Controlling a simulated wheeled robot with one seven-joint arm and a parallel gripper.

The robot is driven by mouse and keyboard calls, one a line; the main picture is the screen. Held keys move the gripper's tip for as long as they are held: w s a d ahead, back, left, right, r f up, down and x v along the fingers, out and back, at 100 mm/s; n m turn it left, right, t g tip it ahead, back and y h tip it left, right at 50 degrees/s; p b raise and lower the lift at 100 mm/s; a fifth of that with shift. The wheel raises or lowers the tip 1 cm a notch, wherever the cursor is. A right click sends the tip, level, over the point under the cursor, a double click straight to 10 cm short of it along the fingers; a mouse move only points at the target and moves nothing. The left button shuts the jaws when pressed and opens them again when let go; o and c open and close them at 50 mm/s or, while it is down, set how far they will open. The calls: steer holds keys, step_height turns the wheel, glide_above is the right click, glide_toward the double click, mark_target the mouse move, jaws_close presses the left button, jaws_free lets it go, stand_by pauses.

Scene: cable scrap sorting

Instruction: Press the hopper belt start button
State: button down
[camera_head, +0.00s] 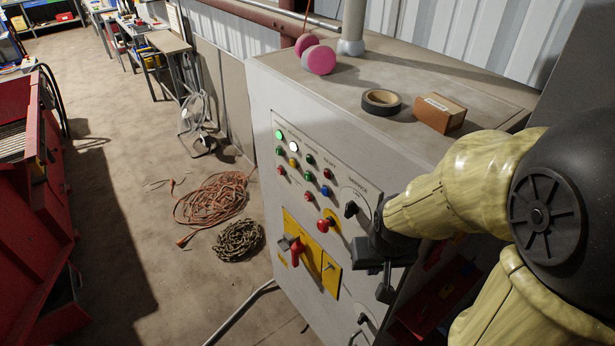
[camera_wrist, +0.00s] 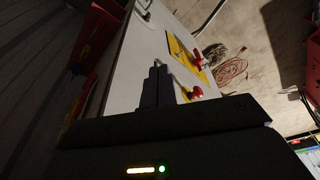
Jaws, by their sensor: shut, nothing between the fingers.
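A grey control cabinet carries a button panel (camera_head: 318,165) on its front, with several small green, red, blue, white and yellow buttons and lamps in rows. The labels are too small to read, so I cannot tell which button is the hopper belt start. One green lamp or button (camera_head: 279,135) at the upper left looks lit. My gripper (camera_head: 384,288) is shut and empty, in front of the cabinet, to the right of and below the small buttons. In the wrist view its closed fingers (camera_wrist: 158,70) stand before the cabinet face, beside the red mushroom button (camera_wrist: 194,92); contact cannot be told.
A red mushroom button (camera_head: 323,225) and a red rotary handle (camera_head: 296,250) on a yellow plate (camera_head: 325,268) stick out below the small buttons. A black knob (camera_head: 350,209) projects near my gripper. Tape (camera_head: 382,102) and a brown box (camera_head: 439,113) lie on top.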

mark_target(309, 177)
steer(key=w+a+f+n+t+h+p, duration=0.1)
steer(key=w+a+f+n, duration=0.2)
steer(key=w+n, duration=0.1)
steer(key=w+a+f+n+t+h+p, duration=0.1)
steer(key=w+a+f+n+p, duration=0.1)
steer(key=w, duration=0.5)
steer(key=w+a+f+n+t+h+p, duration=0.1)
steer(key=w+a+f+n+t, duration=0.1)
steer(key=w+a+f+n, duration=0.2)
steer(key=shift+w+f+n, duration=0.1)
steer(key=shift+w+n, duration=1.05)
steer(key=shift+n, duration=0.45)
steer(key=w+a+r+n+t+p, duration=0.1)
steer(key=w+a+r+n+t, duration=0.1)
steer(key=a+n, duration=0.4)
steer(key=w+a+r+n+t+p, duration=0.1)
steer(key=w+a+r+n+t, duration=0.2)
steer(key=a+n+t, duration=0.4)
steer(key=shift+w+r+t, duration=0.3)
steer(key=shift+r, duration=0.35)
steer(key=shift+a, duration=0.15)
steer(key=w+d, duration=0.5)
steer(key=d, duration=0.2)
steer(key=shift+d, duration=0.2)
